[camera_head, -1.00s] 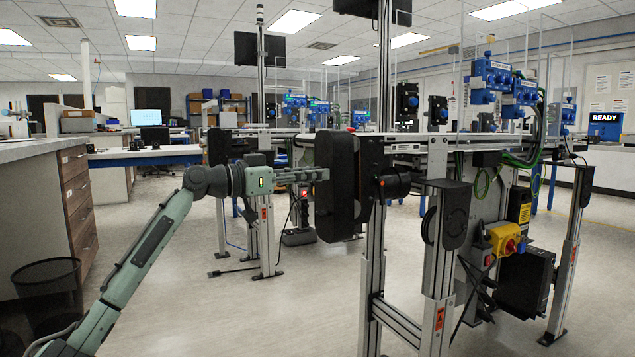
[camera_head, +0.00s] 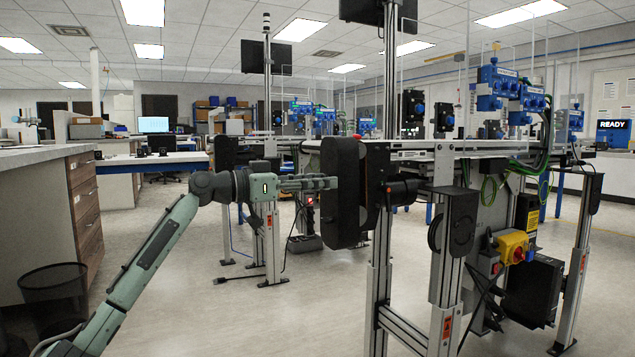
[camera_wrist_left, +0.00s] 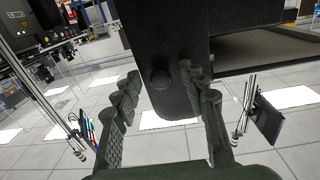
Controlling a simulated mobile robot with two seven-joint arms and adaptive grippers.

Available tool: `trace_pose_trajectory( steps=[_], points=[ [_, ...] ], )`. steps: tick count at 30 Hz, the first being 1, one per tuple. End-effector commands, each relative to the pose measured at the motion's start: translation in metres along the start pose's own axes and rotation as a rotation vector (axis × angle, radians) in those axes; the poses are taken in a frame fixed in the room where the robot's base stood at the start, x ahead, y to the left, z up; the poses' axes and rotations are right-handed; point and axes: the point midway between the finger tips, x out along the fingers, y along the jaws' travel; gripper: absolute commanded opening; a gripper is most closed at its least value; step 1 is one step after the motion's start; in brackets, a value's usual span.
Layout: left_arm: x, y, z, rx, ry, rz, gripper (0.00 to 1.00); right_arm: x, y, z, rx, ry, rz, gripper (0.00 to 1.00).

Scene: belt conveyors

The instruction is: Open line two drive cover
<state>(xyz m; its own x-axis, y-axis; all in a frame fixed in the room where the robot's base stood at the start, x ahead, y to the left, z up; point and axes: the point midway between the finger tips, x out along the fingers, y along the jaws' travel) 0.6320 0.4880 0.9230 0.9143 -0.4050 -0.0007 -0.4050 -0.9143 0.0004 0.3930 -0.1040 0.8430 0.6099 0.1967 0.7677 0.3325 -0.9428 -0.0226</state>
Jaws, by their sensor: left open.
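The drive cover (camera_head: 352,215) is a dark, rounded upright housing on the near end of a conveyor in the head view. In the left wrist view its dark face (camera_wrist_left: 190,30) fills the top middle, with a round dark knob (camera_wrist_left: 160,77) sticking out. My left gripper (camera_head: 332,183) reaches in from the left, its fingers overlapping the cover's left side. In the wrist view the open fingers (camera_wrist_left: 160,73) stand on either side of the knob, with gaps visible. Whether they touch the cover is unclear. My right gripper is not in view.
A motor (camera_head: 402,192) sits right of the cover, on aluminium legs (camera_head: 447,270). A yellow and red switch box (camera_head: 512,246) is on the conveyor's right. A second conveyor (camera_head: 268,225) stands behind my gripper. A drawer bench (camera_head: 85,200) and bin (camera_head: 55,295) are at left.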

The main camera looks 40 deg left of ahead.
Motion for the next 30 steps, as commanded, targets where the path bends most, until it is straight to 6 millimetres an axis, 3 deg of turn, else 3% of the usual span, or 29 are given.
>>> trace_pose_trajectory(
  steps=[7, 21, 30],
  points=[
    [-0.016, 0.000, 0.001, -0.002, 0.000, 0.000, 0.42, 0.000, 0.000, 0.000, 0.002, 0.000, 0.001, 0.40],
    [-0.106, 0.000, 0.000, -0.001, 0.001, 0.000, 0.42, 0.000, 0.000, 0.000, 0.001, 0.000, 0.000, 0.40],
    [-0.120, 0.000, 0.000, 0.000, -0.001, 0.001, 0.42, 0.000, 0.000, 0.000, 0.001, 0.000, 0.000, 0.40]
  ],
)
